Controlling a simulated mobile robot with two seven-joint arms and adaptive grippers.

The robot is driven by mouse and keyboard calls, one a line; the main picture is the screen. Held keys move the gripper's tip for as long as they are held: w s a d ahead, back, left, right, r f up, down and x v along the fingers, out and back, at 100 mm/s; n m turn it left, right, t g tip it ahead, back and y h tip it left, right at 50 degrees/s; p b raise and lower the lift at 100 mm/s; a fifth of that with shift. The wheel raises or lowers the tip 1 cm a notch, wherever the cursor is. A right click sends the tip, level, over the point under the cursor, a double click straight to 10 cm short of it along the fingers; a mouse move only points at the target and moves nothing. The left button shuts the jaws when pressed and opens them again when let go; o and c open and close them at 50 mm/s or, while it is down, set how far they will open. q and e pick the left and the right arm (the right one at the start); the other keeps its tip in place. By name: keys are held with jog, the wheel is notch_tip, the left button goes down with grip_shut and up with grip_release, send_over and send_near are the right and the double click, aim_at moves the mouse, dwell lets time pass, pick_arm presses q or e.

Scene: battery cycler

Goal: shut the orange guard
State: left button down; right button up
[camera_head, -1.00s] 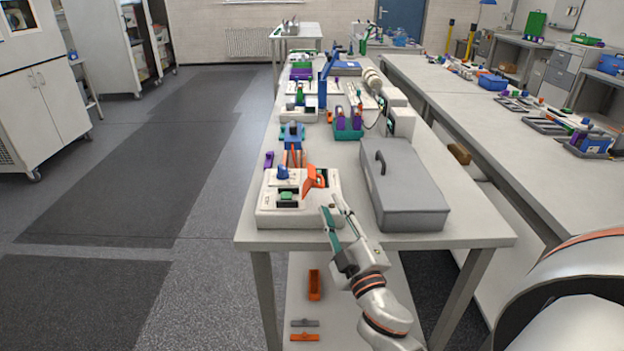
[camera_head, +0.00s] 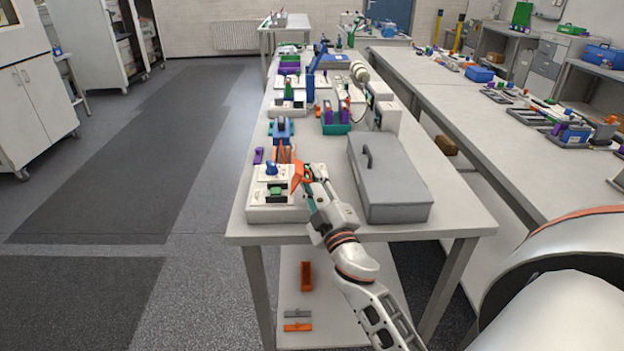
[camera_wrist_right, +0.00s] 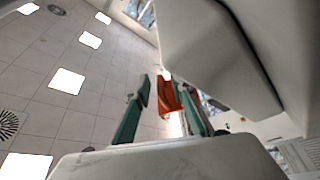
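The orange guard (camera_head: 297,177) stands raised on the right side of a white battery cycler (camera_head: 262,212), which has a blue knob (camera_head: 271,168) and a green part (camera_head: 276,191) on top. My right gripper (camera_head: 309,182) is at the guard's right side, close to it. In the right wrist view, the two green fingers of this gripper (camera_wrist_right: 164,92) are apart, and the orange guard (camera_wrist_right: 168,98) shows between and beyond their tips. Whether they touch it I cannot tell. My left gripper is not in view.
A grey lidded case (camera_head: 392,190) stands on the table just right of my right gripper. Blue and orange parts (camera_head: 282,130) stand close behind the cycler. An orange bin (camera_head: 306,275) is on the shelf below. Bare tabletop (camera_head: 460,212) lies at the front right.

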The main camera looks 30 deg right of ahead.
grip_shut()
